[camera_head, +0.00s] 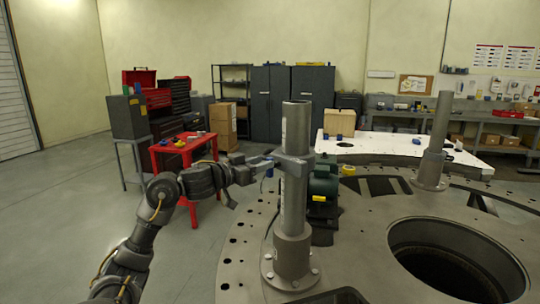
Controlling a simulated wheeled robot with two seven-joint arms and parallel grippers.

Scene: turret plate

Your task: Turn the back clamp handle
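A tall grey metal post (294,205) stands upright on the round turret plate (375,245), with a clamp (293,166) around its upper part. A short grey handle (262,162) juts left from this clamp. A second post (440,125) with a collar near its foot stands farther back on the right. My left gripper (252,172) is at the left of the near post, at the height of the clamp and close to the handle. Its fingertips overlap the handle in the picture, so I cannot tell whether they touch or grip it. My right gripper is not in view.
A dark green motor-like unit (323,185) sits on the plate just behind the near post. A large round opening (455,262) lies at right. A red table (180,150) stands left behind my arm, and a white-topped table (400,146) stands behind the plate. The floor at left is clear.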

